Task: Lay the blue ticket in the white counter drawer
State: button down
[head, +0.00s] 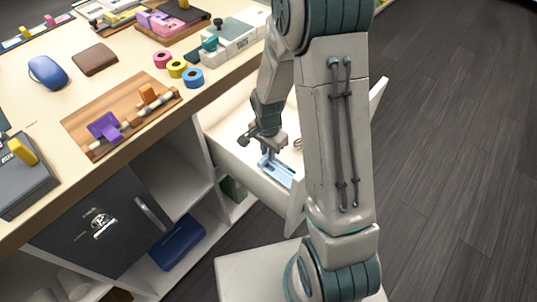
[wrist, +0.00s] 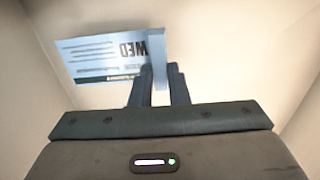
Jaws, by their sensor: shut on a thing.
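The blue ticket (wrist: 100,56) is a pale blue card with dark print reading "WED" in the wrist view. My gripper (wrist: 158,80) is shut on the ticket's right end. In the head view my gripper (head: 268,150) reaches down into the open white counter drawer (head: 237,155). The ticket (head: 278,170) shows light blue just below the fingers, inside the drawer walls. I cannot tell whether the ticket touches the drawer floor. My arm hides part of the drawer's right side.
The wooden counter above holds tape rolls (head: 177,68), a wooden board (head: 118,112) with a purple clip, a brown wallet (head: 95,59) and a blue mouse-like object (head: 47,72). A dark safe (head: 100,222) and a blue case (head: 178,243) sit below. Dark floor is clear at right.

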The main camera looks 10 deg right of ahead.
jog(key=shift+f, duration=0.95)
jog(key=shift+f, duration=0.1)
jog(key=shift+f+b, duration=0.2)
jog(key=shift+b, duration=0.1)
jog(key=c, duration=1.4)
grip_release()
jog(key=shift+r, duration=0.15)
jog(key=shift+r, duration=0.1)
notch_tip(320, 180, up, 12)
jog(key=shift+r+p, duration=0.1)
jog(key=shift+p, duration=1.05)
